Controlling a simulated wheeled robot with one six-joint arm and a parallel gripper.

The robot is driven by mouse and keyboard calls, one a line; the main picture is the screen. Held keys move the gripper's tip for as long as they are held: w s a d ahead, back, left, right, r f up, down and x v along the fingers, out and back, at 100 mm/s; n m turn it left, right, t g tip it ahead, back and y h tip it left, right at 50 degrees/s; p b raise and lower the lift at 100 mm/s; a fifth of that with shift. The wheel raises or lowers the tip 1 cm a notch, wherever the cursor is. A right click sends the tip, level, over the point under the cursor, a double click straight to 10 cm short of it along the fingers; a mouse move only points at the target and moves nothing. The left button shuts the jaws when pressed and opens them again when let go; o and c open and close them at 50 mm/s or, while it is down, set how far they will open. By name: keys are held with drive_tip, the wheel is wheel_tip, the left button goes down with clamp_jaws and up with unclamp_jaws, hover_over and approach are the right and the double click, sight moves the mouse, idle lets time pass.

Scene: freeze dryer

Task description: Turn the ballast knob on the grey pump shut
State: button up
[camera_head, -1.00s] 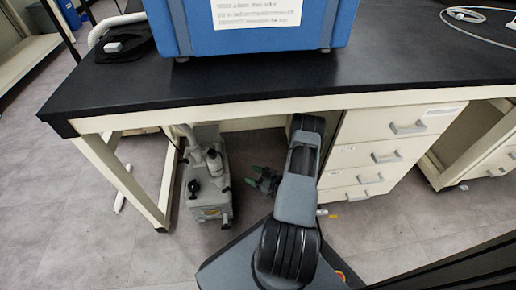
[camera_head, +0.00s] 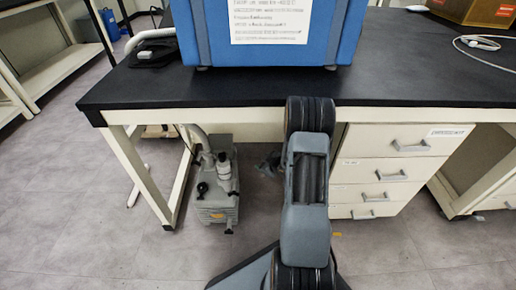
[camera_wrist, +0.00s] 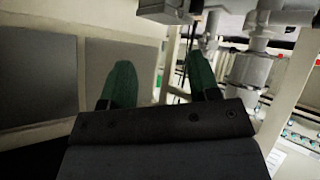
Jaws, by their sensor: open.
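The grey pump (camera_head: 217,208) stands on the floor under the bench, left of my arm. Black knob-like parts show on it, one at its front left (camera_head: 202,188); I cannot tell which is the ballast knob. My gripper (camera_head: 268,163) is right of the pump, apart from it and mostly hidden behind my arm. In the wrist view my gripper (camera_wrist: 160,72) has its two green fingers apart with nothing between them. Grey pump-like parts (camera_wrist: 250,70) show beyond and right of the fingers there.
The black bench top (camera_head: 400,75) overhangs the pump, with a blue machine (camera_head: 275,50) on it. A bench leg (camera_head: 143,178) stands left of the pump and a drawer unit (camera_head: 390,170) right of my arm. The floor (camera_head: 90,220) in front is clear.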

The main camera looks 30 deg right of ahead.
drive_tip(key=s+a+r+m+g+h, duration=0.2)
drive_tip(key=a+r+g+h, duration=0.1)
drive_tip(key=r, duration=1)
drive_tip(key=shift+a+m+h, duration=0.4)
drive_tip(key=shift+a, duration=0.3)
